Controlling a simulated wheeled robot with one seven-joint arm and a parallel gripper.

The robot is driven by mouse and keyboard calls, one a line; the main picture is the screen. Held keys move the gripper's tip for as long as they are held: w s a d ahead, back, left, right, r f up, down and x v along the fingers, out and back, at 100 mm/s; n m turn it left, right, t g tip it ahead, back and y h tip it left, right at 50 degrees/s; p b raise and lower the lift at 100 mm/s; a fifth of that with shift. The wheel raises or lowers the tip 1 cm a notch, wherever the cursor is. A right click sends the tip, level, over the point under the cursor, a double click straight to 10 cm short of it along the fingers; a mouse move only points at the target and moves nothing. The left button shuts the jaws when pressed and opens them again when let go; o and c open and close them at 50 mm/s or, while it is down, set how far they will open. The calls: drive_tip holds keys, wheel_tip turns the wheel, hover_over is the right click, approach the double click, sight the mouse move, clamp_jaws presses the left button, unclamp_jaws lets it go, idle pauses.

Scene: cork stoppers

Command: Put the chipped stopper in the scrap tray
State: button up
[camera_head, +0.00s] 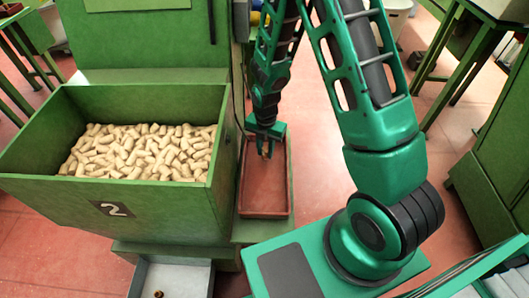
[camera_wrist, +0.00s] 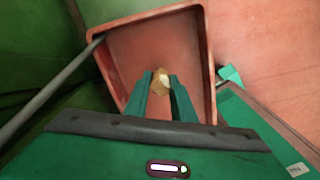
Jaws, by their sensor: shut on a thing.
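My gripper (camera_head: 265,146) is shut on a tan cork stopper (camera_head: 265,154), held between the fingertips. In the wrist view the stopper (camera_wrist: 160,80) shows between the two green fingers (camera_wrist: 161,86); its shape looks uneven, but I cannot make out a chip clearly. A shallow reddish-brown tray (camera_head: 264,196) stands to the right of the green bin. The gripper is over the far part of this tray, and the tray floor (camera_wrist: 190,45) shows behind the stopper in the wrist view. I cannot tell the stopper's exact height above the floor. The tray looks empty.
A green bin (camera_head: 135,210) marked 2, full of stoppers (camera_head: 145,150), stands left of the tray. A pale tray (camera_head: 180,279) below it holds a small brown thing (camera_head: 158,294). A grey rod (camera_wrist: 50,92) runs beside the tray. Open red floor (camera_head: 325,165) lies to the right.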

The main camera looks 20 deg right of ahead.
drive_tip(key=shift+f, duration=0.6)
drive_tip(key=o, duration=1)
drive_tip(key=shift+f, duration=0.1)
